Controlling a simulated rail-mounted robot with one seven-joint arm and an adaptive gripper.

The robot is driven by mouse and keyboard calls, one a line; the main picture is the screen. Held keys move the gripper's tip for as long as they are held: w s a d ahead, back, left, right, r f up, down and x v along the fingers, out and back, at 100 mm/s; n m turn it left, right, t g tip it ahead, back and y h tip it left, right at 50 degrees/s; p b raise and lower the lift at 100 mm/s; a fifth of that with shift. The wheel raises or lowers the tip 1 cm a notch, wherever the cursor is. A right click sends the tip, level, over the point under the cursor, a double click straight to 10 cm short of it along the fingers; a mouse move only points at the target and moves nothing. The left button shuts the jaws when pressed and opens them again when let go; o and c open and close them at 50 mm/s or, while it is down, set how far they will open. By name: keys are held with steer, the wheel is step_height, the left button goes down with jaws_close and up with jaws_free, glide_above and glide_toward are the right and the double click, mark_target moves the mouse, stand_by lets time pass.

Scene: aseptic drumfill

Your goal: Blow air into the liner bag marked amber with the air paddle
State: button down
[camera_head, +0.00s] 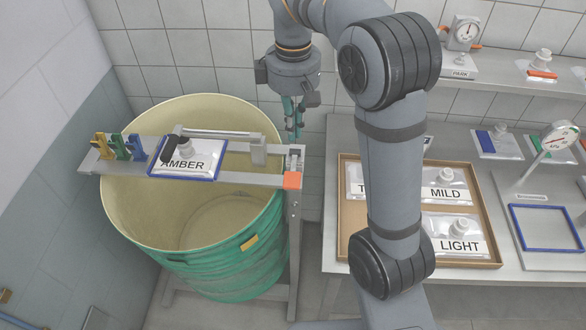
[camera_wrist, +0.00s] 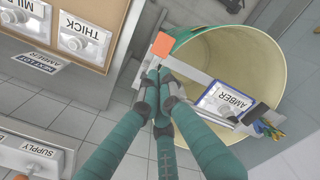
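The liner bag marked AMBER (camera_head: 183,162) lies flat in a blue frame on the grey rail across the big green drum, its pale spout upward. It also shows in the wrist view (camera_wrist: 226,101). A grey bar (camera_head: 215,134) with a dark, grip-like end lies along the rail behind the bag; I cannot tell for sure whether it is the air paddle. My gripper (camera_head: 294,136) points down near the right end of the rail, apart from the bag. In the wrist view its teal fingers (camera_wrist: 160,78) come together with nothing visible between them.
The open drum (camera_head: 225,265) stands under the rail. Yellow, green and blue clips (camera_head: 120,147) sit at the rail's left end, an orange square (camera_head: 292,180) at its right. A brown tray (camera_head: 347,215) with labelled bags lies on the table at right, behind my arm.

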mark_target(293, 178)
steer(key=n, duration=0.4)
step_height(293, 178, down, 14)
stand_by(0.9)
steer(key=shift+s, duration=0.1)
